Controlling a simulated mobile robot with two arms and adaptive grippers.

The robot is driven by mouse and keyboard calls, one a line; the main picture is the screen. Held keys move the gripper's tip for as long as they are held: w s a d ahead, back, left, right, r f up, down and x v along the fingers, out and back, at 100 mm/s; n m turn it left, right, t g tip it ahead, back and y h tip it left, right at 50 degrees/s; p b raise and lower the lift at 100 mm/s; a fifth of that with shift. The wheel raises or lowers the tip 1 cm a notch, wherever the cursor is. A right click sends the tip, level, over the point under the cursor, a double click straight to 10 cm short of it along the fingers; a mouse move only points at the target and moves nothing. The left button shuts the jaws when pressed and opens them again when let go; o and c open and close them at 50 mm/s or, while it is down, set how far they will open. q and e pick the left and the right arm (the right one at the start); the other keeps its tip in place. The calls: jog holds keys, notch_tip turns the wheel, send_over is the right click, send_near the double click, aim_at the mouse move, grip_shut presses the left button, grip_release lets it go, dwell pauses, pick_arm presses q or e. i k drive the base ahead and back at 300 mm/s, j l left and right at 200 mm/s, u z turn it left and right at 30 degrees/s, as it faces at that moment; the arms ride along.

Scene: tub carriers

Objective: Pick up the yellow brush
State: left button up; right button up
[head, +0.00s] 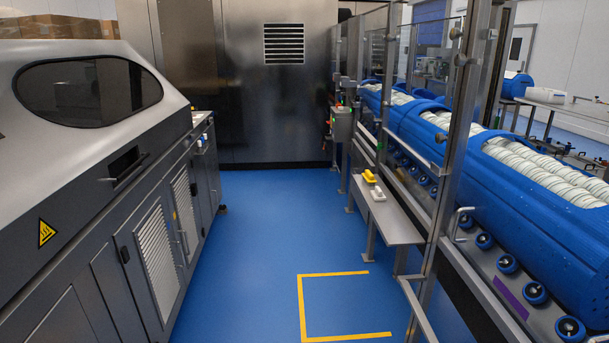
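A small yellow object (369,176), which looks like the yellow brush, lies at the far end of a narrow grey shelf (397,226). The shelf runs along the front of the conveyor line on the right. A small whitish object (378,194) lies just nearer on the same shelf, beside the yellow one. Both are too small to make out bristles or handle. Neither of my grippers shows in the head view.
A machine (150,165) with a sloped hood fills the left side. Steel posts (462,130) and blue tubs (540,235) stand on the right. The blue floor (260,240) between is clear, with a yellow bracket marking (301,305). A steel cabinet (270,130) closes the far end.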

aim_at(368, 178)
jog(key=i, duration=1.7)
jog(key=i+j+z, duration=0.1)
jog(key=i, duration=0.35)
jog(key=i+j+z, duration=0.15)
jog(key=i, duration=0.25)
jog(key=i+j+z, duration=0.1)
jog(key=i, duration=0.35)
jog(key=i+j+z, duration=0.15)
jog(key=i, duration=0.25)
jog(key=j, duration=0.1)
